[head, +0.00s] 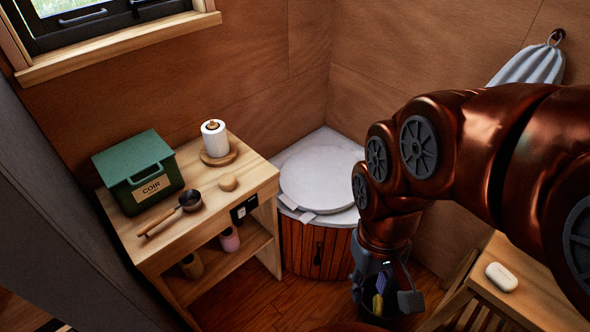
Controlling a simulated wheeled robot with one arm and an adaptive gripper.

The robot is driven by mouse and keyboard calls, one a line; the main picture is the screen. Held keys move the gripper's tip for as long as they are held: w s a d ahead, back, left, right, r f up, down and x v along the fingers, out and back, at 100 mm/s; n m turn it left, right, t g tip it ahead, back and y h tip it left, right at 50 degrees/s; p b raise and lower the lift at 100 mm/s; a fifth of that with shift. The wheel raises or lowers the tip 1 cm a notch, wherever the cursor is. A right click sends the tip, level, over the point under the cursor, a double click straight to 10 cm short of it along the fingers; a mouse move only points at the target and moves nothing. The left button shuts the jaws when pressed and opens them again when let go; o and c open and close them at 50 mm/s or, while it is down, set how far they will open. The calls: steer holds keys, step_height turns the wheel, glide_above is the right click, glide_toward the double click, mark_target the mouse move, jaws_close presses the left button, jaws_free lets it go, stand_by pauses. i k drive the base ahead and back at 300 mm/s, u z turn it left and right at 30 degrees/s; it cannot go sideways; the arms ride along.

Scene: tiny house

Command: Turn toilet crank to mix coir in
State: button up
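The toilet (310,250) stands in the back corner, with a curved wooden-slat front and a pale top. Its round white lid (322,180) is closed. A small dark fitting (318,252) shows on the slatted front; I cannot tell whether it is the crank. The green box labelled COIR (140,172) stands on the wooden shelf unit, lid down. My gripper (383,290) points down to the right of the toilet front, apart from the dark fitting. Its fingers look spread, with nothing clearly held. My arm hides the toilet's right side.
The shelf unit (262,172) left of the toilet bears a scoop (188,201), a paper roll (215,139) and a round wooden piece (228,182). A dark container (378,318) with yellow and purple items shows below my gripper. A wooden stand with soap (501,277) is right.

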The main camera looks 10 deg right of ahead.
mark_target(316, 261)
steer(key=z, duration=1.8)
steer(key=k, duration=1.15)
steer(key=u, duration=1.8)
